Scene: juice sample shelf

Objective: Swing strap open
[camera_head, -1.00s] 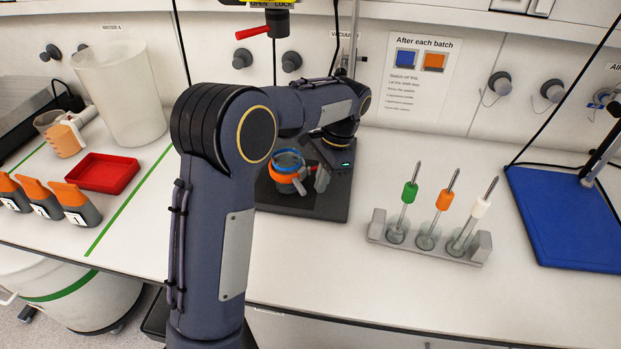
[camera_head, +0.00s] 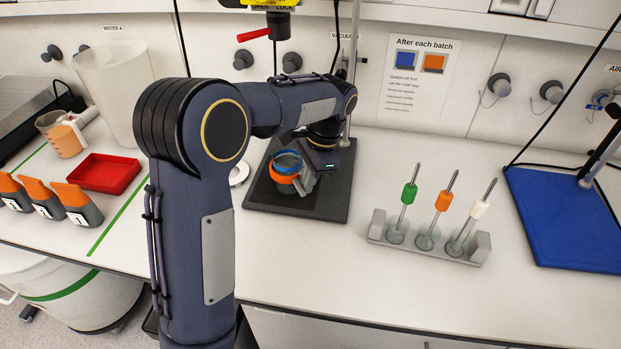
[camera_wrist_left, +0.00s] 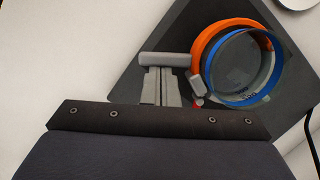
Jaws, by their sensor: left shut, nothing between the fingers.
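A round cup-like holder with an orange strap (camera_head: 284,179) and a blue ring (camera_head: 288,161) sits on a dark square plate (camera_head: 262,204). In the left wrist view, the orange strap (camera_wrist_left: 206,47) curves around the left of the blue ring (camera_wrist_left: 279,84), with a grey block at its lower end. My left gripper (camera_head: 306,180) is at the holder's right side in the head view. Contact with the bar cannot be told. My right gripper is not in view.
A rack (camera_head: 430,240) with green, orange and white-handled tools stands to the right, and a blue board (camera_head: 570,225) lies beyond it. A red tray (camera_head: 104,173) and orange-topped bottles stand left. A red-handled valve (camera_head: 254,34) hangs above the plate. Front-centre bench is clear.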

